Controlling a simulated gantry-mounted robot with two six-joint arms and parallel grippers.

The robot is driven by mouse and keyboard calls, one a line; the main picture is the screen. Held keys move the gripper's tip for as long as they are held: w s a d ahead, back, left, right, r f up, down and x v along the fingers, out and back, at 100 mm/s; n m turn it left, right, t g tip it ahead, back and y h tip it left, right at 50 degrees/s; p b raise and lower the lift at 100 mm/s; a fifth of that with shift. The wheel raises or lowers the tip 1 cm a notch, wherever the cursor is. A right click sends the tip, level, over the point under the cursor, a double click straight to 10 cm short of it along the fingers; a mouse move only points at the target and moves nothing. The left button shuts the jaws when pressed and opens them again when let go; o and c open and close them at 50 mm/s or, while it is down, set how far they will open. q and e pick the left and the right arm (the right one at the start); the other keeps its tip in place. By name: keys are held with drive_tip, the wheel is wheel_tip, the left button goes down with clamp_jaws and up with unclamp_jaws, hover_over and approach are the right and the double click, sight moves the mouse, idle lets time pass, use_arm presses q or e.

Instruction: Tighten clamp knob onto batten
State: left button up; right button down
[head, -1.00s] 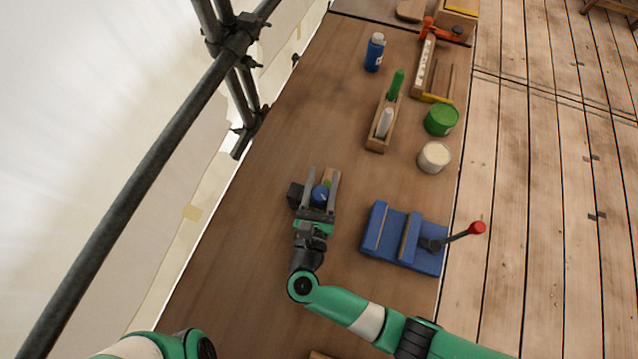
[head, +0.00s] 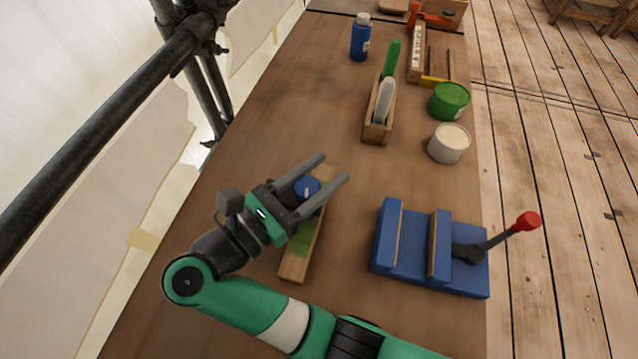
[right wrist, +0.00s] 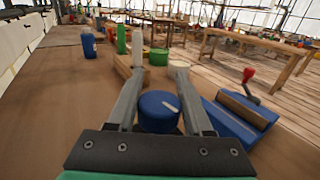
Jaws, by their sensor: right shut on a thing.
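The blue clamp knob (head: 306,188), with a white mark on top, sits over the wooden batten (head: 294,268), which has a green patch and lies on the bench. My right gripper (head: 335,167) is shut on the knob, its two grey fingers one on each side. The right wrist view shows the knob (right wrist: 158,110) between the fingers, near the palm. The knob and gripper hide part of the batten, and whether the knob is tight against it cannot be seen. My left gripper is out of view.
A blue vise (head: 420,275) with a red-tipped handle (head: 527,221) stands to the right. Farther back are a wooden holder (head: 377,134) with green and white tools, a green can (head: 449,101), a white tin (head: 449,145) and a blue bottle (head: 360,38). Scaffold poles (head: 90,110) line the left.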

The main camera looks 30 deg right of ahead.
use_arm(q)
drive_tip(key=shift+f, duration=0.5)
use_arm(e)
drive_tip(key=shift+g, duration=0.3)
drive_tip(key=shift+c, duration=1.5)
unclamp_jaws()
drive_tip(key=shift+d, duration=0.15)
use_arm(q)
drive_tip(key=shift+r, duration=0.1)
use_arm(e)
drive_tip(key=shift+r, duration=0.1)
